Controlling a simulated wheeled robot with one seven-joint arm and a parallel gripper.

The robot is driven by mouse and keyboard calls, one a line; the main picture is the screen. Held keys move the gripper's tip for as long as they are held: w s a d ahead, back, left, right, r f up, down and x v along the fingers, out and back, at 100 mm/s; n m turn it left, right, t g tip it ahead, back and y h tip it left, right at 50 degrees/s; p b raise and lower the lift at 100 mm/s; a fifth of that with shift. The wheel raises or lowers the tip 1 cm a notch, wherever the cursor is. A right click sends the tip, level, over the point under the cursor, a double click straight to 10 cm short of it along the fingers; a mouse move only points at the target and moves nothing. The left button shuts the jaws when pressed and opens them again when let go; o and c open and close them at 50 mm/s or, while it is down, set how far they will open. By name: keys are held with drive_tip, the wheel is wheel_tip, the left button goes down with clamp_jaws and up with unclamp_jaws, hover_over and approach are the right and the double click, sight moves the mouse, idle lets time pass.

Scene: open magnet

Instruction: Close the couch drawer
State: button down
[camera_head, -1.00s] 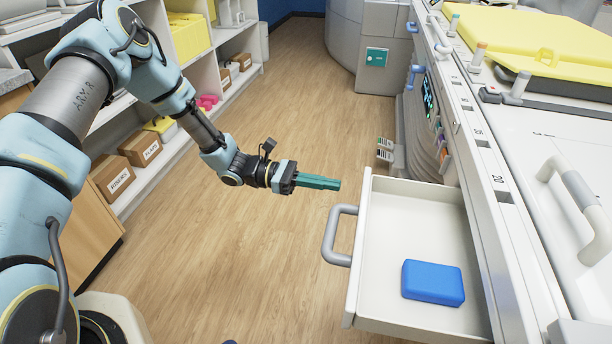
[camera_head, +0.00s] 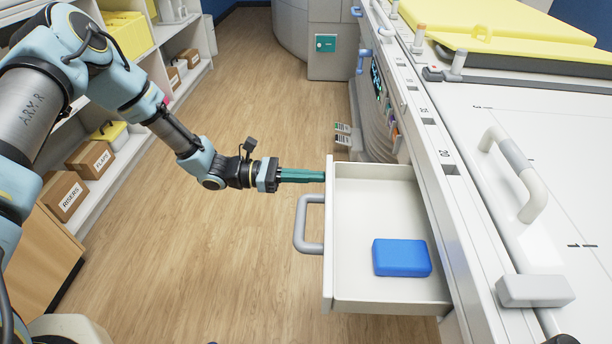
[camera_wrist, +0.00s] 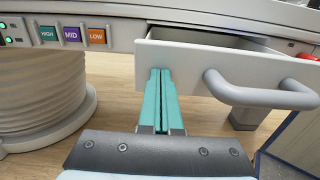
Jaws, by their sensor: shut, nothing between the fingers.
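The white couch drawer (camera_head: 370,296) stands pulled out from the couch side (camera_head: 438,200), open toward the left in the head view. Its grey handle (camera_head: 301,226) sits on the front panel. A blue box (camera_head: 401,258) lies inside the drawer. My gripper (camera_head: 322,176) is shut and empty, with its teal fingers pointing at the far end of the drawer's front panel. In the wrist view the fingertips (camera_wrist: 160,72) overlap the front panel (camera_wrist: 190,62), left of the handle (camera_wrist: 255,94). They are at or very close to it; I cannot tell if they touch.
White shelves with boxes (camera_head: 90,160) stand at the left. The wooden floor (camera_head: 235,110) between shelves and couch is clear. A grey handle (camera_head: 510,170) and yellow pad (camera_head: 520,35) are on the couch top. Coloured labels (camera_wrist: 72,36) show beside the drawer.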

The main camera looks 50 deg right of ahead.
sight(338, 187)
drive_tip(key=b+x, duration=0.2)
drive_tip(key=x, duration=1.5)
drive_tip(key=shift+s+d+f, duration=0.15)
drive_tip(key=shift+s+d, duration=0.5)
drive_tip(key=shift+s, duration=0.25)
drive_tip(key=shift+s+d+r, duration=0.1)
drive_tip(key=shift+r, duration=0.15)
drive_tip(key=b+v, duration=0.1)
drive_tip(key=v, duration=1.2)
drive_tip(key=shift+f, duration=0.2)
drive_tip(key=shift+b+v, duration=0.3)
drive_tip(key=shift+v, duration=0.5)
